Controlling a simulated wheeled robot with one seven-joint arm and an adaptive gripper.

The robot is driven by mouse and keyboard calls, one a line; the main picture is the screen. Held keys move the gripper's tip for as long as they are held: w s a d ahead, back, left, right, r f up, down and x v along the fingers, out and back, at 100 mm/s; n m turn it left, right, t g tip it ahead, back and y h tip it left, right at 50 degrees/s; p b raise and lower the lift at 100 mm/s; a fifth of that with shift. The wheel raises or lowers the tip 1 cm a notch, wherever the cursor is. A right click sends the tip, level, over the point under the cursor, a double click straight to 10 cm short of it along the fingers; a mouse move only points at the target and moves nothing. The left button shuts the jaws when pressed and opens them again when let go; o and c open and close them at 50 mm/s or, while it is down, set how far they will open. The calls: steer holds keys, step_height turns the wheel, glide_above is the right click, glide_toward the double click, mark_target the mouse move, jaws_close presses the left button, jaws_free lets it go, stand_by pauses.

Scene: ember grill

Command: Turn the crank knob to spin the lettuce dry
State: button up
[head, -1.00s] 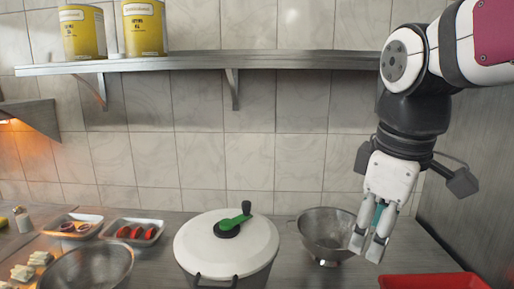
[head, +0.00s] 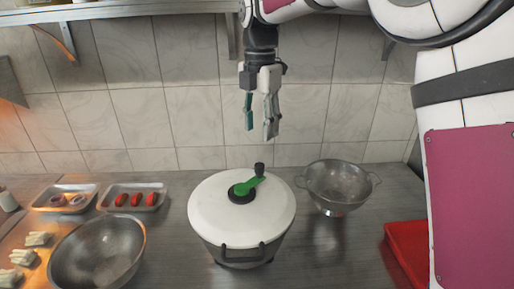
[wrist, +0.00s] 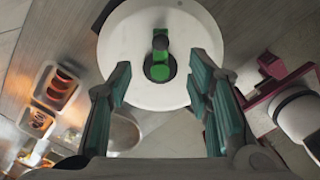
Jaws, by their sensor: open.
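The salad spinner (head: 241,218) stands on the counter, a white lidded tub with a dark handle at its front. Its green crank (head: 248,187) sits on a black hub at the lid's centre, with an upright black knob (head: 260,169) at the far right end. My gripper (head: 260,134) is open and empty, pointing down above the crank with a clear gap. In the wrist view the lid (wrist: 195,32) shows beyond the fingers, with the green crank (wrist: 160,68) and the black knob (wrist: 160,42) between them. Lettuce is not visible; the lid hides the inside.
A steel colander (head: 338,186) stands right of the spinner, and a red tray (head: 408,250) is at the right edge. A steel bowl (head: 98,252) and two food trays (head: 134,197) are on the left. A shelf (head: 120,11) crosses the wall above.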

mark_target(260, 164)
step_height(260, 164, down, 12)
steer(key=shift+f+p, duration=0.1)
steer(key=shift+p, duration=1.05)
jaws_close()
